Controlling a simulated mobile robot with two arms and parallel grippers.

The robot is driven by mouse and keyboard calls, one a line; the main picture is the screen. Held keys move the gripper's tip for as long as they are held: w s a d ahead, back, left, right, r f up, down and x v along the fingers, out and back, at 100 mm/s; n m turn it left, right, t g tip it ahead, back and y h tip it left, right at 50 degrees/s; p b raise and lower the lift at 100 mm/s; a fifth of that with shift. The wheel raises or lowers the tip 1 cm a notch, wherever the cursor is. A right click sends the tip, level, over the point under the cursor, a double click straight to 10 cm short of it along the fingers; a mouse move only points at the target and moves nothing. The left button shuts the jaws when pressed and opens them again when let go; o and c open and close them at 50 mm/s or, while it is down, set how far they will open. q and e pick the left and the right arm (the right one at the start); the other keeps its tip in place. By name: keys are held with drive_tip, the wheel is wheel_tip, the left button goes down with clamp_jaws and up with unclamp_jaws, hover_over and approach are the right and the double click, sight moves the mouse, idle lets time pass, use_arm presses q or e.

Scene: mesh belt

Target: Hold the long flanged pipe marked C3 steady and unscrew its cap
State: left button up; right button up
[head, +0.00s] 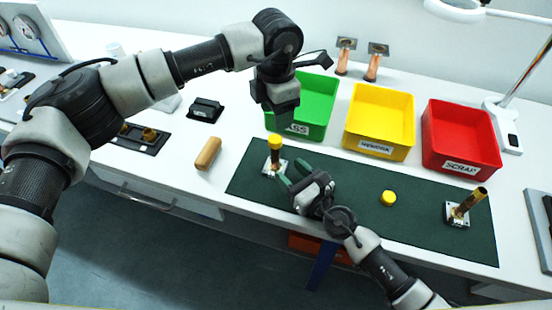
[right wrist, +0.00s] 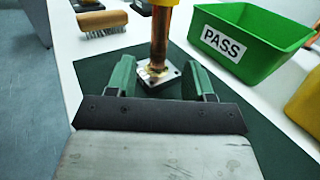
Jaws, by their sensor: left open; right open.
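A flanged copper pipe (head: 275,158) with a yellow cap (head: 275,141) stands upright on its square flange on the dark green mat. I cannot read a C3 mark on it. My right gripper (head: 286,183) is open just in front of it, low over the mat. In the right wrist view the pipe (right wrist: 160,38) stands beyond and between the two green fingers, with its flange (right wrist: 158,75) on the mat; its top is out of frame.
A tilted, uncapped brass pipe (head: 468,203) and a loose yellow cap (head: 388,198) are on the mat (head: 340,222). Green (head: 318,92), yellow (head: 379,115) and red (head: 460,135) bins stand behind. A wooden brush (head: 208,153) lies left of the mat.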

sight(278, 161)
drive_tip(key=shift+x, duration=3.1)
drive_tip(key=shift+a, duration=0.1)
drive_tip(key=shift+s, duration=0.1)
clamp_jaws()
